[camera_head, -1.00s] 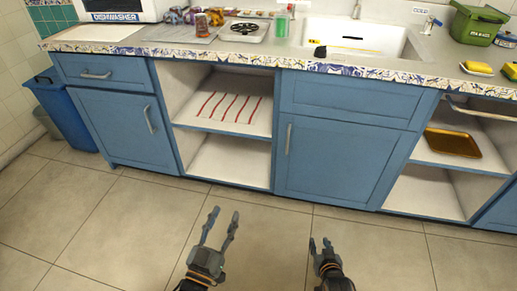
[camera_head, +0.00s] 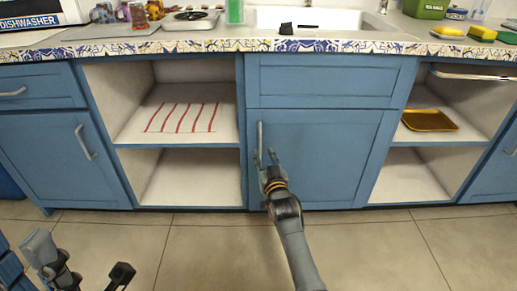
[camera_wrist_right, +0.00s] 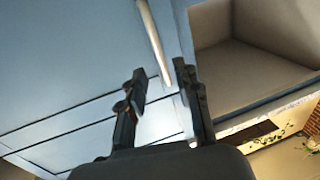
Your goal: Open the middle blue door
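The middle blue door (camera_head: 318,160) is shut, below a blue drawer front. Its upright grey bar handle (camera_head: 260,143) is near the door's left edge. My right gripper (camera_head: 265,157) is in front of the handle's lower part. In the right wrist view, the fingers (camera_wrist_right: 160,76) are open, one on each side of the handle's near end (camera_wrist_right: 155,45). I cannot tell if either finger touches it. My left gripper (camera_head: 78,262) shows only in part at the lower left of the head view, away from the door.
Open shelves flank the door: one with a red-striped cloth (camera_head: 182,117), one with an orange-brown tray (camera_head: 429,120). Another blue door (camera_head: 55,155) is at the left. The counter (camera_head: 220,45) carries a sink and several items. Floor in front is clear.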

